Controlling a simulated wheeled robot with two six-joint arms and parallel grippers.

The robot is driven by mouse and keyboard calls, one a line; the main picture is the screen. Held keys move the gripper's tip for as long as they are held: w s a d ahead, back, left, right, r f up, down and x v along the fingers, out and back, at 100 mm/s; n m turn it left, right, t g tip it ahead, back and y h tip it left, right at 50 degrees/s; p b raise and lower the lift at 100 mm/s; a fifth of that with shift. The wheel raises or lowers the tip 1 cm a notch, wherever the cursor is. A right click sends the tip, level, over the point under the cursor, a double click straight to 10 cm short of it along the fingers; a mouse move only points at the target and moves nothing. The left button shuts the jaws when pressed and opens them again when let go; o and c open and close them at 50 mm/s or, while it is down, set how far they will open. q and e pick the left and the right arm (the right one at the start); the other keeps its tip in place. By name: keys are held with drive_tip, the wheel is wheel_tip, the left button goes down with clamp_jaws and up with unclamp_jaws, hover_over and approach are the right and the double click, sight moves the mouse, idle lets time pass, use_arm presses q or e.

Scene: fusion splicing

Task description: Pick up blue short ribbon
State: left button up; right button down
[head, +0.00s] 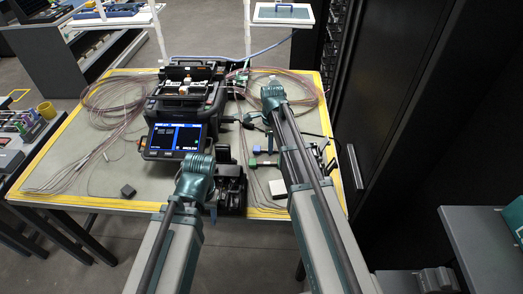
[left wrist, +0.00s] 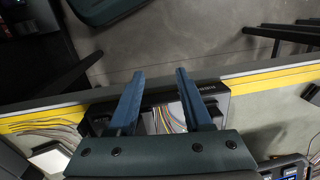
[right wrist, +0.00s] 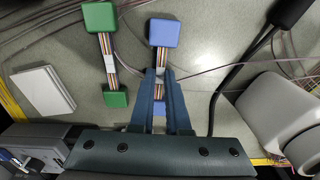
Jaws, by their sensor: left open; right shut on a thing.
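The blue short ribbon (right wrist: 164,33) shows in the right wrist view, a striped multi-coloured strip with a blue block at each end. My right gripper (right wrist: 162,74) is shut on its middle, and its fingers hide part of the strip. In the head view my right gripper (head: 272,92) is over the right part of the table, and a small blue block (head: 256,150) shows below it. My left gripper (left wrist: 154,84) is open and empty between its fingers, near the table's front edge. In the head view my left gripper (head: 196,170) is beside the black device.
A green-ended ribbon (right wrist: 98,16) lies left of the blue one, and a white square block (right wrist: 44,90) lies further left. The fusion splicer (head: 176,138) with a lit screen stands mid-table. Coiled fibres (head: 110,95) lie on the left. A dark cable (right wrist: 245,60) runs on the right.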

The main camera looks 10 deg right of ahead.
wheel_tip(320, 180, up, 10)
drive_tip(key=p, duration=1)
